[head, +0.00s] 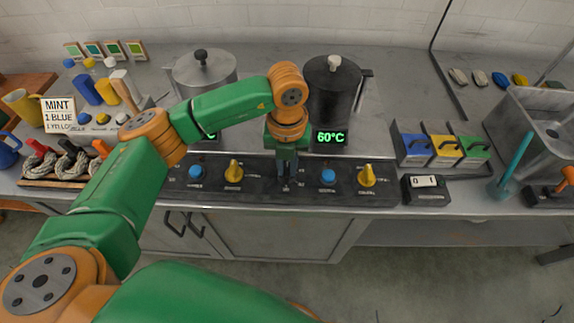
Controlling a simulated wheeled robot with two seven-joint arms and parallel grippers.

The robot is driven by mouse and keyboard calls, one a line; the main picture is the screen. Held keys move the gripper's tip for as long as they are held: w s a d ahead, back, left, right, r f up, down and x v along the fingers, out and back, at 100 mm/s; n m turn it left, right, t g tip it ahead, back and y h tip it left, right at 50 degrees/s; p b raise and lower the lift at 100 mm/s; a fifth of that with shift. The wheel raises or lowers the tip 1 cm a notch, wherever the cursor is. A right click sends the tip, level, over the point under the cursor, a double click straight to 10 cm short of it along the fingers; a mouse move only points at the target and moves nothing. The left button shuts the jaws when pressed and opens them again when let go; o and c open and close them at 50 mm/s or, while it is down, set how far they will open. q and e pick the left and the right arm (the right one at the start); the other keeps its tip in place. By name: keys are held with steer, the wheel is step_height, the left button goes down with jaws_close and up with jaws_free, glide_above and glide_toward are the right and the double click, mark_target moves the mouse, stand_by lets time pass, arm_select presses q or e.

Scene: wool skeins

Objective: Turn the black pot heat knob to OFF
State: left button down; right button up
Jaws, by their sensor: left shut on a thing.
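The black pot (331,95) stands at the back centre with its lid on. A green display reading 60°C (330,137) is in front of it. Below is a dark control panel (262,195) with a blue button (328,176) and a yellow knob (367,175) on the black pot's side. My left gripper (287,180) points down at the panel, left of that blue button. It is shut on the black pot heat knob, which its fingers mostly hide; the knob's setting cannot be read. My right gripper is not in view.
A grey pot (204,72) stands at the back left, its display partly behind my arm. Another blue button (195,171) and yellow knob (233,171) are left of my gripper.

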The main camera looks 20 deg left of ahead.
mark_target(287, 169)
arm_select(q)
steer(key=shift+n, duration=0.3)
steer(key=c, duration=0.8)
jaws_free()
steer(key=shift+c, duration=0.2)
step_height(287, 169, up, 7)
steer(key=shift+r+b, duration=0.1)
steer(key=shift+b, duration=0.6)
